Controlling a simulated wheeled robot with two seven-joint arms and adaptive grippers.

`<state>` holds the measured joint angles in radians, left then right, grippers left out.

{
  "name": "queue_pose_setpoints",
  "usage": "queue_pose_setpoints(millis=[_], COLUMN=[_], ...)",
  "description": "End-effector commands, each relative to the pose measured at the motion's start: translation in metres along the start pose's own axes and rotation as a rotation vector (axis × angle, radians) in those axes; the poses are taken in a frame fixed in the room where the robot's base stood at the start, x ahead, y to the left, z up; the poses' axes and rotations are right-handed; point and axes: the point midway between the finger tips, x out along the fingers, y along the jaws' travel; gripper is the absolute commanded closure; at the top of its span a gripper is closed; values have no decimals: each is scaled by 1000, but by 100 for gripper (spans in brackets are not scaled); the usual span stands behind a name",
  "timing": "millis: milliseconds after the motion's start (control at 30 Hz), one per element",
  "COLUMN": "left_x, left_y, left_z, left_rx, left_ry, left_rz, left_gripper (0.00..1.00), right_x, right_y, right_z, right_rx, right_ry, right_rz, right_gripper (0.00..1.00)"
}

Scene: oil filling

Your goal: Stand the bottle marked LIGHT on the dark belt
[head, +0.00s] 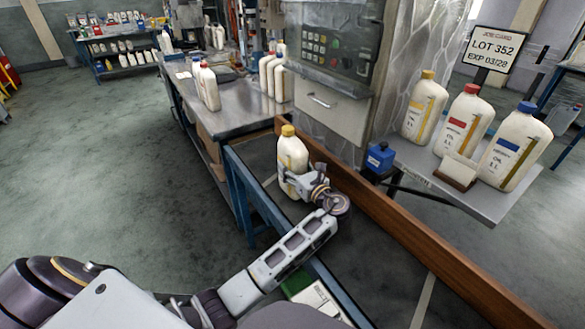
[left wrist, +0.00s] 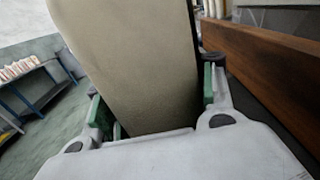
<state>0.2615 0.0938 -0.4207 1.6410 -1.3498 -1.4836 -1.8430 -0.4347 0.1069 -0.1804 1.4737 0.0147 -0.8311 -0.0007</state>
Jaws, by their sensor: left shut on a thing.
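A cream bottle with a yellow cap (head: 291,152) is upright or nearly so over the dark belt (head: 258,155), between the blue frame and the brown rail. Its marking is not legible. My left gripper (head: 298,184) is shut around its lower body; the arm hides part of that side. In the left wrist view the bottle's pale body (left wrist: 135,65) fills the middle, between the green-padded fingers (left wrist: 155,105). I cannot tell whether its base touches the belt. My right gripper is not in view.
A brown wooden rail (head: 400,225) runs along the belt's right side. A blue box (head: 380,157) sits by the rail. A metal table (head: 235,118) with bottles stands behind.

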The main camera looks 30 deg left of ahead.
Motion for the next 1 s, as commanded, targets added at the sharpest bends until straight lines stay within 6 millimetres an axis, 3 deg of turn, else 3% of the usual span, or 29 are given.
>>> queue_pose_setpoints(millis=[400, 433, 567, 1000], left_x=[0, 0, 0, 0], left_y=[0, 0, 0, 0], left_z=[2, -1, -1, -1], left_rx=[-3, 0, 0, 0], left_ry=[-4, 0, 0, 0], left_rz=[0, 0, 0, 0], left_gripper=[100, 43, 26, 24], right_x=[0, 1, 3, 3], right_y=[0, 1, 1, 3], right_z=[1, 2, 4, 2], right_rx=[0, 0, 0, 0], right_ry=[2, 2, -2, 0], right_rz=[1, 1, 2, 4], right_gripper=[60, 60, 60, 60])
